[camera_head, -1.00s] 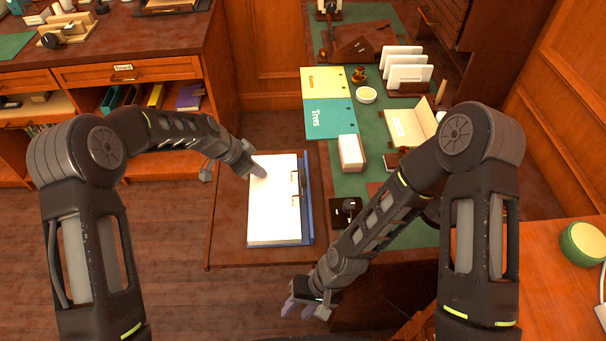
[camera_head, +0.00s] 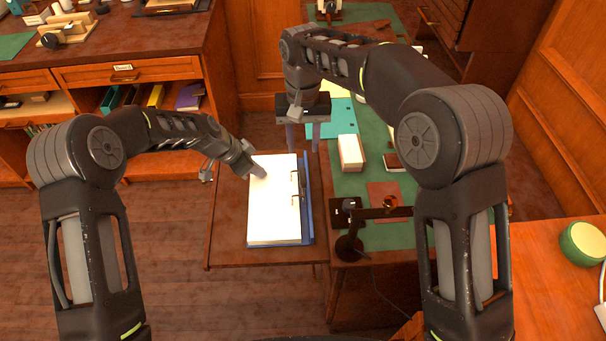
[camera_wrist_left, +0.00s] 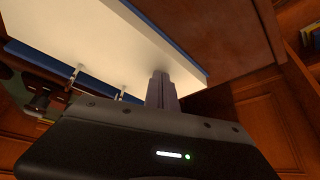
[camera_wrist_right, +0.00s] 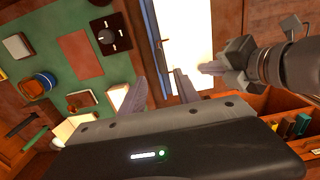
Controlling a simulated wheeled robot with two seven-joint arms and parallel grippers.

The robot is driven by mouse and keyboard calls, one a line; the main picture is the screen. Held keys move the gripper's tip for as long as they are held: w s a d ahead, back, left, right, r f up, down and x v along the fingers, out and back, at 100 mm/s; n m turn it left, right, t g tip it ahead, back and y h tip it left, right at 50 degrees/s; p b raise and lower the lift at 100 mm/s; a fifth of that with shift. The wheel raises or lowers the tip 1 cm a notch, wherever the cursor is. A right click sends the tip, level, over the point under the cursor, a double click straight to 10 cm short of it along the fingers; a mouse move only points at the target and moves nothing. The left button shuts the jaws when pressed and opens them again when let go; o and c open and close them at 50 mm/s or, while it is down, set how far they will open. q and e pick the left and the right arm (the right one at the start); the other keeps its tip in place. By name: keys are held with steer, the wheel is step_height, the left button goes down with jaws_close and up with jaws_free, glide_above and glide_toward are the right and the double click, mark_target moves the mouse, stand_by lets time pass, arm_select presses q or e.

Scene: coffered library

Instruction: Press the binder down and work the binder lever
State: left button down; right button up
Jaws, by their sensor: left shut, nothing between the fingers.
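The binder (camera_head: 307,215) lies open on a brown wooden leaf, with blue covers and a thick stack of white paper (camera_head: 271,218). Thin metal ring parts (camera_head: 296,198) stand along the paper's right side; I cannot tell which part is the lever. In the left wrist view the metal parts show too (camera_wrist_left: 76,73). My left gripper (camera_head: 259,171) is shut and empty, its fingertips at the paper's upper left, seemingly touching it. My right gripper (camera_head: 303,138) is open and empty, fingers pointing down above the binder's far right corner. In the right wrist view its fingers are apart (camera_wrist_right: 162,92).
A desk with a green top (camera_head: 350,183) adjoins the leaf on the right. It holds a white card box (camera_head: 351,152), a black lamp-like stand (camera_head: 349,246) and a teal folder (camera_head: 343,114). A shelf unit (camera_head: 160,75) stands at the back left. Bare floor lies left of the leaf.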

mark_target(303, 175)
steer(key=shift+f, duration=0.15)
step_height(303, 175, down, 12)
steer(key=shift+f, duration=0.1)
stand_by(0.6)
steer(key=shift+c, duration=0.5)
jaws_close()
stand_by(0.8)
